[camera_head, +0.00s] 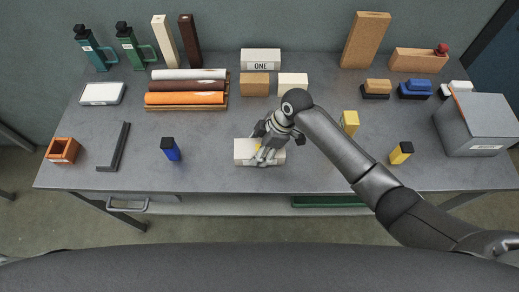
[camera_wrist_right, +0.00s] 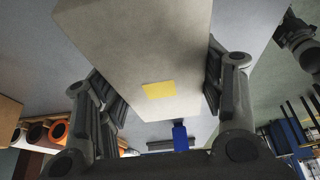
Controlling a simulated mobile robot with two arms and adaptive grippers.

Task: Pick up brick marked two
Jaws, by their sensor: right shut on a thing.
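A pale cream-white brick (camera_head: 244,151) is at the front middle of the grey table, in my right gripper (camera_head: 268,150). The wrist view shows the pale brick (camera_wrist_right: 145,50) large, with a yellow patch on it, between the two fingers of the right gripper (camera_wrist_right: 165,88), which is shut on it. No number can be read on this brick, and I cannot tell if it touches the table. Another pale brick (camera_head: 261,58), labelled ONE, stands at the back middle. My left gripper is not in view.
A tan block (camera_head: 254,85) and a cream block (camera_head: 293,84) stand behind my right arm. A rack of rolls (camera_head: 186,98) is at left, a blue bottle (camera_head: 170,149) in front of it. A grey box (camera_head: 478,123) is at right.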

